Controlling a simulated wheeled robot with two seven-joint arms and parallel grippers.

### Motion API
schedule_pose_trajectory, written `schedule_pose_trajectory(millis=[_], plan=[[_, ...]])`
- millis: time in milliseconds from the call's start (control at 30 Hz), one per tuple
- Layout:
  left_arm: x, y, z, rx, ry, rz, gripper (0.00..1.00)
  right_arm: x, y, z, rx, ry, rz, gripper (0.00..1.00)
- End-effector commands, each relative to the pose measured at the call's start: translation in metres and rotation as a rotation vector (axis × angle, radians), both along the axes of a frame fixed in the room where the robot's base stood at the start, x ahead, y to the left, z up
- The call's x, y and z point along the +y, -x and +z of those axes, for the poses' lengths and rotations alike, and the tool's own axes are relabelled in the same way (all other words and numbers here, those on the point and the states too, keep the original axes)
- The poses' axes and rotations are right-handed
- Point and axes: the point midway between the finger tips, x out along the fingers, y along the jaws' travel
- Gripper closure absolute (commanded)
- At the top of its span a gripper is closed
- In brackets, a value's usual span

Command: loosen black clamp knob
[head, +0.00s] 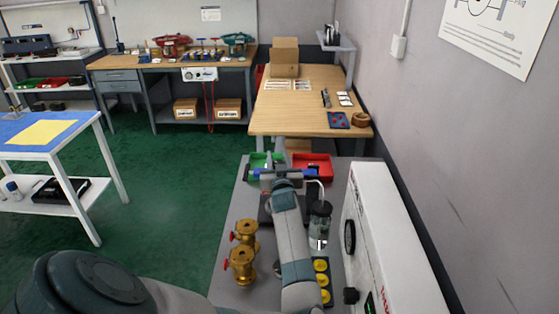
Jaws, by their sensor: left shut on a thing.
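My left arm comes in from the lower left and reaches up over the grey bench (228,262). My left gripper (281,181) is at its far end, at a grey fixture with blue ends (311,171). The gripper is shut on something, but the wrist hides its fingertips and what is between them. I cannot make out the black clamp knob there. A dark block (265,208) shows partly beside the forearm. My right gripper is not in view.
Two brass valves (241,262) stand left of the forearm. A black-topped clear bowl unit (319,222) and yellow buttons (322,280) are close on its right. A white cabinet (385,250) bounds the right side.

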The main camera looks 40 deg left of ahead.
Motion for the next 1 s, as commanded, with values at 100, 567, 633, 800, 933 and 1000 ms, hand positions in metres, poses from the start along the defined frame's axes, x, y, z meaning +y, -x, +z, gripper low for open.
schedule_pose_trajectory(millis=[100, 567, 633, 800, 933, 1000], plan=[[-0.0004, 0.0001, -0.0019, -0.004, 0.004, 0.044, 0.89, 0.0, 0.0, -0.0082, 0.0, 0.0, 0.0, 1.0], [0.0028, 0.0032, 0.0004, -0.001, -0.001, 0.108, 0.89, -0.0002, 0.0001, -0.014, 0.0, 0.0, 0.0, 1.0], [0.0028, 0.0032, 0.0006, -0.001, -0.001, 0.108, 0.89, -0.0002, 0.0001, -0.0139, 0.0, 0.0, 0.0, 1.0], [0.0029, 0.0032, 0.0008, -0.001, -0.001, 0.107, 0.89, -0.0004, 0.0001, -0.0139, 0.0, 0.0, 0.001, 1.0], [0.003, 0.0032, 0.0008, -0.002, -0.001, 0.107, 0.48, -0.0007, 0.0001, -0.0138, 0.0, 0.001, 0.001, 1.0], [0.003, 0.0033, 0.0008, -0.001, 0.0, 0.107, 0.48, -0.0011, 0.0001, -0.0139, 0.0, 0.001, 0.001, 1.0]])
